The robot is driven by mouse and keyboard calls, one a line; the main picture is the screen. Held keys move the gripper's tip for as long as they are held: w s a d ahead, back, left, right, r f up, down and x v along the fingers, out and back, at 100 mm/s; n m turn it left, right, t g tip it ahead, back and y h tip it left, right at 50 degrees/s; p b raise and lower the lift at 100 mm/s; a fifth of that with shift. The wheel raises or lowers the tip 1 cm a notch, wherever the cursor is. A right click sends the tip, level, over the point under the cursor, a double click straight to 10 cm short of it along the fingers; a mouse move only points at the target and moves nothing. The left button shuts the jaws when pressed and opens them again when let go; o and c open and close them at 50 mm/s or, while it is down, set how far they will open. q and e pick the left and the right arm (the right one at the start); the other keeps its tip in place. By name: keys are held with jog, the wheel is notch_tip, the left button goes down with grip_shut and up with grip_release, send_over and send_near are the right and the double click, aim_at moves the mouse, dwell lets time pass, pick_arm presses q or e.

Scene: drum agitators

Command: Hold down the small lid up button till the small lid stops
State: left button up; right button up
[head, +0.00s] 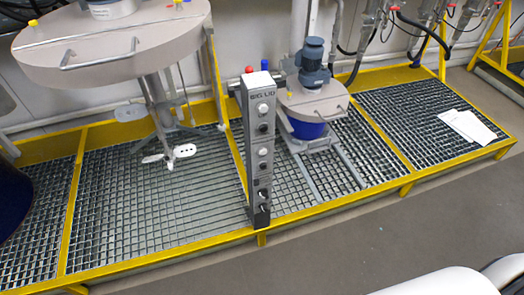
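A grey control post (258,150) stands upright at the front of the grated platform, with "BIG LID" written near its top. Light and dark buttons or knobs run down its face; the lower labels are too small to read, so I cannot tell which one is the small lid up button. The small lid (312,100), beige with a blue-grey motor (312,60) and a handle, is right of the post, at or just above the top of a blue drum (306,129). Neither of my grippers is in view.
The big lid (110,45) hangs raised at the upper left, its agitator (168,153) above the grating (130,210). A yellow frame edge (170,254) borders the platform. White papers (466,126) lie at the right. The grey floor (400,232) in front is clear.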

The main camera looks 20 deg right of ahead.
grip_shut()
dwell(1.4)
